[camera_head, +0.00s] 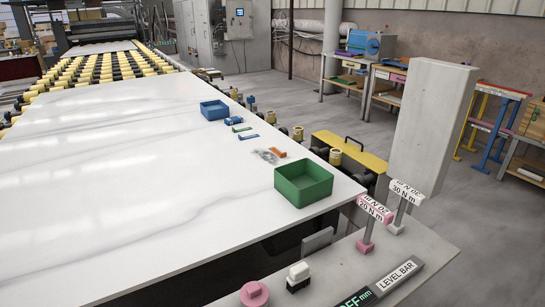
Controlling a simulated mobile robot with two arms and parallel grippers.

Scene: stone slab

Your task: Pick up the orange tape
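A small orange piece (277,152), which looks like the orange tape, lies on the white stone slab (110,160) near its right edge. It lies behind the green box (303,185) and just right of a small clear or grey item (264,156). The orange piece is too small to make out its exact shape. Neither of my grippers shows in the head view.
A blue box (214,110), a small blue item (233,120), a green strip (241,129) and a blue strip (248,136) line the slab's right edge. A grey console (400,255) with labelled levers stands front right. The slab's left and middle are clear.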

